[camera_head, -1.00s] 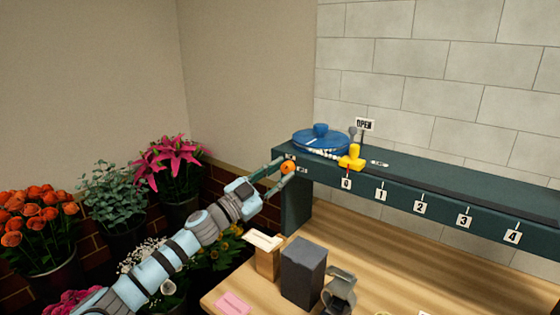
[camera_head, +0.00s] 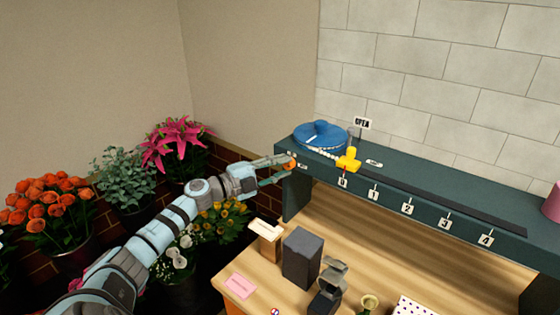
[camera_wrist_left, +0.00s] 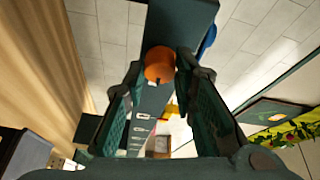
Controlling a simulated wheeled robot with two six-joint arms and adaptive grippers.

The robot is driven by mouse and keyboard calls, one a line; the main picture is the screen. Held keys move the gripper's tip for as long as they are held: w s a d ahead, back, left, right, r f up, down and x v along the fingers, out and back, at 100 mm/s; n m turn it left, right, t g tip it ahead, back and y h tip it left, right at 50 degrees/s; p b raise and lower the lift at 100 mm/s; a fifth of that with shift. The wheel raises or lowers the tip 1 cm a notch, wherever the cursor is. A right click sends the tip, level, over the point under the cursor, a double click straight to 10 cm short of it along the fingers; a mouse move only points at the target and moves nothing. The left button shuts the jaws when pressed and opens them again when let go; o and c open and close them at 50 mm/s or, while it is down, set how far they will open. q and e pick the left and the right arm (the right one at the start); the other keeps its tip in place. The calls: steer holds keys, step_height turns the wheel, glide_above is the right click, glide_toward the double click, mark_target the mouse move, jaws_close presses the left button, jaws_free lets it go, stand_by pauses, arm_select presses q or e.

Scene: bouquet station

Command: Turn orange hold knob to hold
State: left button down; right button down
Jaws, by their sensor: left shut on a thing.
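The orange hold knob (camera_head: 291,161) sits on the left end of the dark green raised rail (camera_head: 430,212). My left gripper (camera_head: 285,169) reaches it from the left, with its fingers at the knob. In the left wrist view the orange knob (camera_wrist_left: 160,63) lies between the two fingertips of the left gripper (camera_wrist_left: 161,66), which is shut on it. A small dark mark shows on the knob's lower edge there. The fingers cover part of the knob in the head view. My right gripper is not in view.
A blue round lidded piece (camera_head: 318,136), a yellow part (camera_head: 349,160) and an OPEN sign (camera_head: 362,124) stand on the rail near the knob. Numbered tags line its front. Below, a dark block (camera_head: 301,258) stands on the wooden table. Potted flowers (camera_head: 45,205) fill the left.

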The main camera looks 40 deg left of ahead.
arm_select(q)
steer(key=shift+r+m+p, duration=0.1)
steer(key=shift+m+p, duration=0.2)
steer(key=shift+m, duration=0.1)
steer(key=c, duration=1.3)
jaws_free()
steer(key=shift+s, duration=0.1)
steer(key=shift+v, duration=3.65)
steer(key=shift+r, duration=0.1)
